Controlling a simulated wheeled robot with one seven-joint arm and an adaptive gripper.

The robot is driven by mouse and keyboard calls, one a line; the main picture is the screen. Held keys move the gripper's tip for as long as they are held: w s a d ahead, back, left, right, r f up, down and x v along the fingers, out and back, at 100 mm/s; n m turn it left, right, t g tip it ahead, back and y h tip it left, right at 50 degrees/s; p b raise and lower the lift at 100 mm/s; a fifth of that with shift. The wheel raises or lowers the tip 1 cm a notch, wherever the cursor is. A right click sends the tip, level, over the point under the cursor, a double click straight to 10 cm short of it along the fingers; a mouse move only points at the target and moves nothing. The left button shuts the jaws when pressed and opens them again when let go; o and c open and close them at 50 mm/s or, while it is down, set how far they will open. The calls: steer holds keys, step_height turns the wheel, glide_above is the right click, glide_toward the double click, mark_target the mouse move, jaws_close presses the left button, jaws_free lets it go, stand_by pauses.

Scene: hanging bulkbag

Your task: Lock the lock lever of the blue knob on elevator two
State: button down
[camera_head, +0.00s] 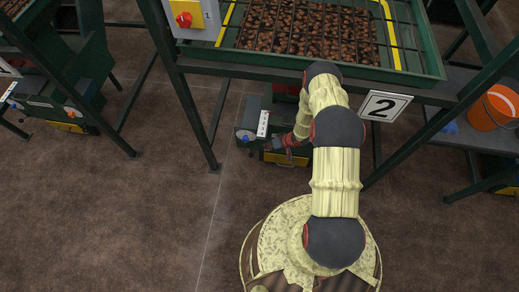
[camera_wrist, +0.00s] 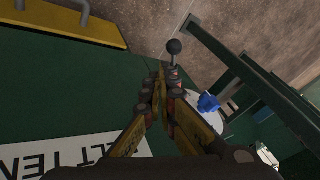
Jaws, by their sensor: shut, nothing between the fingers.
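The blue knob (camera_wrist: 208,103) sits on a pale round disc at the side of the green machine, right of my gripper in the wrist view. It shows small in the head view (camera_head: 245,138). A lever with a black ball end (camera_wrist: 174,46) stands just beyond my fingertips; I cannot tell whether they touch it, and its lower part is hidden. My gripper (camera_wrist: 161,82) is shut and empty, its yellow and black fingers together over the green housing.
A green frame leg (camera_wrist: 240,65) runs close on the right in the wrist view. A yellow part (camera_wrist: 75,22) is at upper left. A tray of brown pieces (camera_head: 310,35) is above, and an orange bucket (camera_head: 495,107) stands at right.

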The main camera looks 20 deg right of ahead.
steer(key=b+x, duration=0.4)
steer(key=x, duration=0.6)
steer(key=shift+s+a+r+m, duration=0.1)
steer(key=shift+s+a+m, duration=0.05)
steer(key=shift+m, duration=0.15)
